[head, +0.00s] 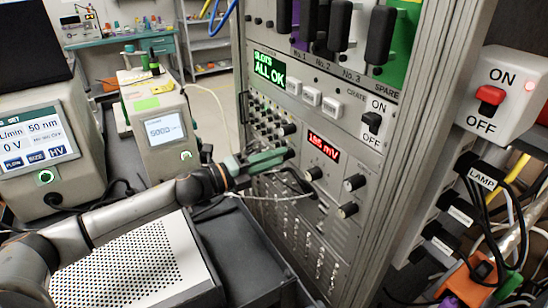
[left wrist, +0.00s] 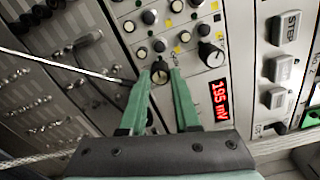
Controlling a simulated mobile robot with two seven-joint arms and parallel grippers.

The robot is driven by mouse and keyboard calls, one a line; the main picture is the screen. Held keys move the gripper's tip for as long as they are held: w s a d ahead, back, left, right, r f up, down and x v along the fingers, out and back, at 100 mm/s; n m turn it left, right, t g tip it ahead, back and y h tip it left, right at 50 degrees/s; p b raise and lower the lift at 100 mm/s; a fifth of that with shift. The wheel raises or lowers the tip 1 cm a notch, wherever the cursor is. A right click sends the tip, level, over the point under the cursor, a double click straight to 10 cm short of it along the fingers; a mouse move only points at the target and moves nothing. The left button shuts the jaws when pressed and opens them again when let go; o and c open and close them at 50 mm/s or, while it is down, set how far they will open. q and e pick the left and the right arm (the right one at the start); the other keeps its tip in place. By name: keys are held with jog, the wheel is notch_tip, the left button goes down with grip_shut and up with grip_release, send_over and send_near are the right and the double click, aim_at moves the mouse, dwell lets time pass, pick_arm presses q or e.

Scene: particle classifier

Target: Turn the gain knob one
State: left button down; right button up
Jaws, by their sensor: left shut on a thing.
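My left gripper (head: 288,154) reaches the tall rack's front panel from the left. In the left wrist view its two green fingers (left wrist: 160,76) are shut on a small dark knob (left wrist: 160,70) with a pale lower face. The knob's label is not readable, and in the head view the knob is hidden by the fingers. Several more knobs sit beside it, including a larger black knob (left wrist: 210,54) next to the red display (left wrist: 217,101). That display reads about 195 mV and also shows in the head view (head: 323,147). My right gripper is in neither view.
Larger black knobs (head: 354,183) sit right of the fingers. A pale cable (head: 270,196) hangs across the panel below the gripper. A bench instrument (head: 162,130) stands left of the rack. A perforated box (head: 140,265) lies under my left arm.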

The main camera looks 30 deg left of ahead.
pick_arm(q)
jog(key=c, duration=0.6)
grip_release()
jog(key=b+v, duration=0.1)
jog(key=v, duration=1.1)
jog(key=shift+s+a, duration=0.15)
jog(key=shift+s, duration=0.05)
dwell(0.6)
